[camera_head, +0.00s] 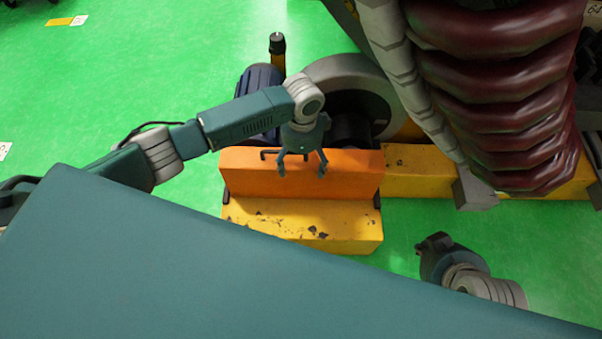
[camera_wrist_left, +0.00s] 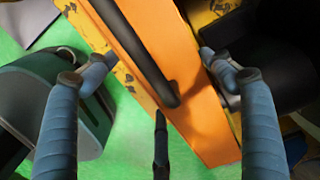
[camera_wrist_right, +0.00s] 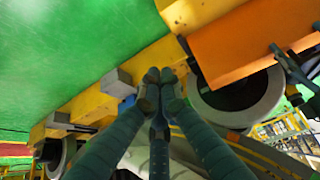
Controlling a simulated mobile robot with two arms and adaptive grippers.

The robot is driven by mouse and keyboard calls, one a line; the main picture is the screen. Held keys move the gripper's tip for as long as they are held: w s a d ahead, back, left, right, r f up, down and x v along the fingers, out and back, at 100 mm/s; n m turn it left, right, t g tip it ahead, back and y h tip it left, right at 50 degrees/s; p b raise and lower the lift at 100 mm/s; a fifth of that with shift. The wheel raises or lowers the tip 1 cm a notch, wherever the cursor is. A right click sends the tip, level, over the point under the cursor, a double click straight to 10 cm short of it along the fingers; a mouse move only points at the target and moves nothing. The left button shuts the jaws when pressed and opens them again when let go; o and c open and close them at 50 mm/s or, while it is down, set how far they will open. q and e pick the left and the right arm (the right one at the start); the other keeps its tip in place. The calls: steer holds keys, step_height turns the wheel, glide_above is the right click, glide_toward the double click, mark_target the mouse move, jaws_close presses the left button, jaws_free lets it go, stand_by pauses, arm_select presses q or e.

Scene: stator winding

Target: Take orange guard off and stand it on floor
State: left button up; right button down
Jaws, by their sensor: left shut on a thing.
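The orange guard (camera_head: 345,180) is a long upright panel at the yellow base block (camera_head: 300,228), with a dark bar handle along its top. I cannot tell whether it is lifted clear of the block. My left gripper (camera_head: 302,171) comes down over the guard's top edge, with its fingers spread to either side and closed on it. In the left wrist view the guard (camera_wrist_left: 185,65) and its dark handle lie between the blue fingers (camera_wrist_left: 158,72). My right gripper is away at the lower right, near the floor; its fingertips (camera_wrist_right: 160,76) are together and empty.
A large machine with dark red coils (camera_head: 495,100) stands at the upper right. A grey ring (camera_head: 350,80) and a dark blue motor (camera_head: 258,78) sit behind the guard. Green floor (camera_head: 130,75) is open on the left, with another clear patch right of the yellow block.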

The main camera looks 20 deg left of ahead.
arm_select(q)
steer(key=shift+w+r, duration=0.1)
steer(key=shift+r, duration=0.3)
step_height(320, 180, up, 3)
steer(key=shift+f+p, duration=0.1)
steer(key=shift+p, duration=0.6)
step_height(320, 180, up, 6)
steer(key=shift+f+p, duration=0.25)
steer(key=shift+p, duration=0.7)
arm_select(e)
steer(key=s+d+g, duration=0.2)
steer(key=s, duration=0.4)
arm_select(q)
step_height(320, 180, up, 11)
steer(key=p, duration=0.2)
steer(key=shift+p, duration=0.4)
arm_select(e)
step_height(320, 180, down, 11)
steer(key=w+a+g, duration=0.1)
steer(key=w, duration=0.1)
steer(key=shift+h, duration=0.3)
steer(key=shift+s+r, duration=0.1)
steer(key=shift+s, duration=0.1)
